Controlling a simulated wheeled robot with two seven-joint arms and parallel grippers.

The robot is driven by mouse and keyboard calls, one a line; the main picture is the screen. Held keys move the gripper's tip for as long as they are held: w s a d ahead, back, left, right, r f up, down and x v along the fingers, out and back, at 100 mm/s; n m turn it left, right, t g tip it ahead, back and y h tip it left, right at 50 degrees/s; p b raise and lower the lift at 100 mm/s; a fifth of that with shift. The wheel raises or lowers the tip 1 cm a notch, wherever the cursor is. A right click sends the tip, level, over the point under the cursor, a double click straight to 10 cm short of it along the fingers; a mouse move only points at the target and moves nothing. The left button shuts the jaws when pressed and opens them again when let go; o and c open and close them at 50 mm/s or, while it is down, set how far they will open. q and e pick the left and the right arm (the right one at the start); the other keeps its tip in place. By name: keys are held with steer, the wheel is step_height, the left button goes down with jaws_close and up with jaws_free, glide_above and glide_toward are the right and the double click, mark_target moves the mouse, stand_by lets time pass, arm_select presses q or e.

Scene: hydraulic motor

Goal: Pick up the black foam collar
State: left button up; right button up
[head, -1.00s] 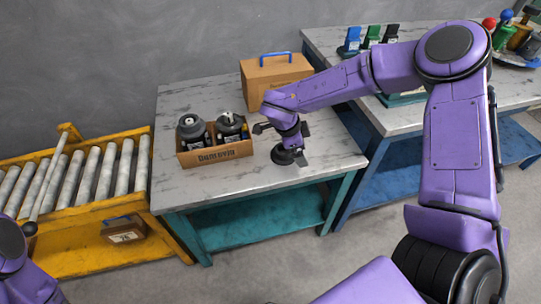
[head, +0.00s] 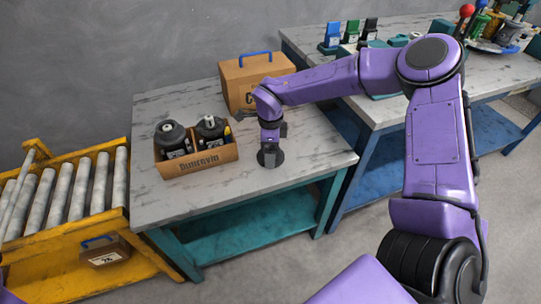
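A small round black piece (head: 269,160), which looks like the black foam collar, is at the front right part of the marble-topped table. My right gripper (head: 270,146) points down directly over it, at or just above its top. The gripper's wrist hides part of the collar, and the fingers are too small and dark to tell whether they are open or closed on it. I cannot tell whether the collar rests on the table or is slightly lifted. My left gripper is out of view; only a sliver of purple shows at the lower left corner.
An open cardboard box (head: 200,165) with two black motor-like parts stands left of my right gripper. A closed carton (head: 236,90) with a blue handle stands behind. A yellow roller conveyor (head: 70,225) is at left. Another bench (head: 400,110) with colored parts is at right.

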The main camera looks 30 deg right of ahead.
steer(key=c, duration=1.1)
steer(key=shift+r, duration=0.1)
